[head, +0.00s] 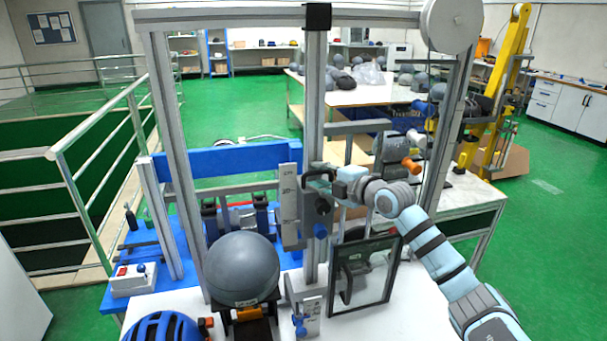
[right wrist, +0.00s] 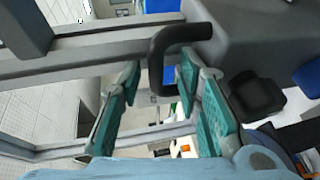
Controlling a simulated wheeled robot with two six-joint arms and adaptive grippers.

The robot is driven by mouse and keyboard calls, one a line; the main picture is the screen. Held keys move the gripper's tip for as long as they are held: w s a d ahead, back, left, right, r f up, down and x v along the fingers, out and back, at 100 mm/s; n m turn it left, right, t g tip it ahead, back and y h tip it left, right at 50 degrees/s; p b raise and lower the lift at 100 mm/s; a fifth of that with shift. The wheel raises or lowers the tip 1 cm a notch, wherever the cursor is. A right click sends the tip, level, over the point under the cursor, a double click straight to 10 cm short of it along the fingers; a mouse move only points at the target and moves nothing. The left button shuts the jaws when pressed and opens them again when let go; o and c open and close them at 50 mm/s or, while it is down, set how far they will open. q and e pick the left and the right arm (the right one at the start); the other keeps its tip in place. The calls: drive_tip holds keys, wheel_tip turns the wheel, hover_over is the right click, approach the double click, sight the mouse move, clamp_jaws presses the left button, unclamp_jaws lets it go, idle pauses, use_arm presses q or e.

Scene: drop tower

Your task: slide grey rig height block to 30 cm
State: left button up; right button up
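The grey rig height block (head: 319,205) sits on the central upright post of the drop tower. It has a black handle (head: 318,172) at its top and a blue knob (head: 320,231) low down. A pale scale plate (head: 289,208) with small marks stands just left of it; the height reading is too small to be sure of. My right gripper (head: 334,178) is at the handle, coming from the right. In the right wrist view, its teal fingers (right wrist: 159,75) are apart, with the black handle (right wrist: 157,65) between the tips and gaps showing beside it. My left gripper is out of view.
A round grey headform (head: 242,268) stands at the tower's foot, with a blue helmet (head: 163,328) in front. A dark-framed clear door (head: 365,275) stands below my right arm. A control box (head: 133,278) is at left. Tower side posts (head: 160,120) flank the block.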

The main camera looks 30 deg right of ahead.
drive_tip(key=shift+s+r, duration=0.3)
drive_tip(key=shift+s, duration=0.2)
drive_tip(key=shift+c, duration=0.9)
clamp_jaws()
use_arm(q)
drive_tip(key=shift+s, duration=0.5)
